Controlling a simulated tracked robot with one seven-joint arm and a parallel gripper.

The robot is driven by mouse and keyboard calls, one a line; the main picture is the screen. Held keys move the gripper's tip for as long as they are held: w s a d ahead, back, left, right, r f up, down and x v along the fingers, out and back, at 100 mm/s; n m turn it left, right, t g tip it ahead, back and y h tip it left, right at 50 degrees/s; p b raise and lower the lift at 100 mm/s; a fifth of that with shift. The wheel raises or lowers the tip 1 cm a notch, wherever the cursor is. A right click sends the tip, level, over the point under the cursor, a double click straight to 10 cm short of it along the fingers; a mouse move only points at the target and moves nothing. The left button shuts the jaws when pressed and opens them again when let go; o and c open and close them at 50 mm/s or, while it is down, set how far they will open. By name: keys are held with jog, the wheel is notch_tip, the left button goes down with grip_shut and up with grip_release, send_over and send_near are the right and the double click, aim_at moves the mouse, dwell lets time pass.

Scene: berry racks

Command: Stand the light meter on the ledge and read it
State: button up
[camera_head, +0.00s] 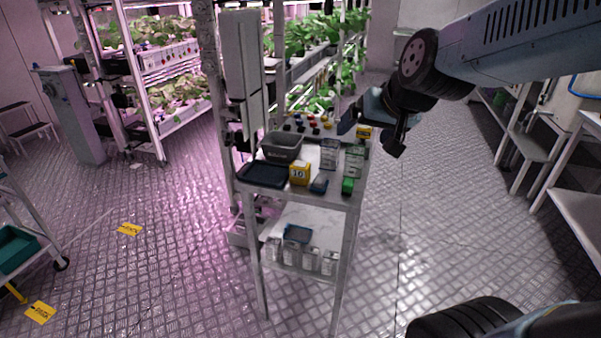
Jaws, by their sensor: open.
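My gripper (371,139) hangs over the right back corner of a white cart, its dark fingers apart and nothing seen between them. A small yellow item (364,132) shows by the fingers; I cannot tell whether they touch it. On the cart's top shelf (330,200) are a yellow block marked "10" (299,173), a small dark blue item (319,185), a green item (348,185) and clear boxes (353,160). I cannot tell which item, if any, is the light meter. No ledge can be made out for certain, and no reading is legible.
A grey bin (281,147) and a black tray (262,174) fill the cart's left side, with small coloured pieces behind. White containers (301,258) stand on its lower shelf. Plant racks (165,75) rise behind. Benches (580,200) line the right; open floor lies between.

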jog(key=w+a+f+m+t+h, duration=0.1)
jog(key=w+a+f+m+t, duration=0.25)
jog(key=w+a+f, duration=0.95)
jog(key=t+h, duration=0.2)
jog(key=h, duration=0.1)
send_near(302, 163)
jog(key=w+a, duration=0.2)
jog(key=w, duration=0.1)
jog(key=s+a+f+t+h, duration=0.2)
jog(key=s+f+t+h, duration=0.2)
jog(key=s+f+h, duration=0.15)
jog(key=shift+y, duration=0.25)
jog(key=x, duration=0.8)
jog(key=shift+w+d+f, duration=0.1)
jog(key=shift+w+d, duration=0.05)
jog(key=shift+d, duration=0.05)
jog(key=shift+x, duration=2.95)
jog(key=shift+a, duration=0.15)
jog(key=shift+c, duration=0.2)
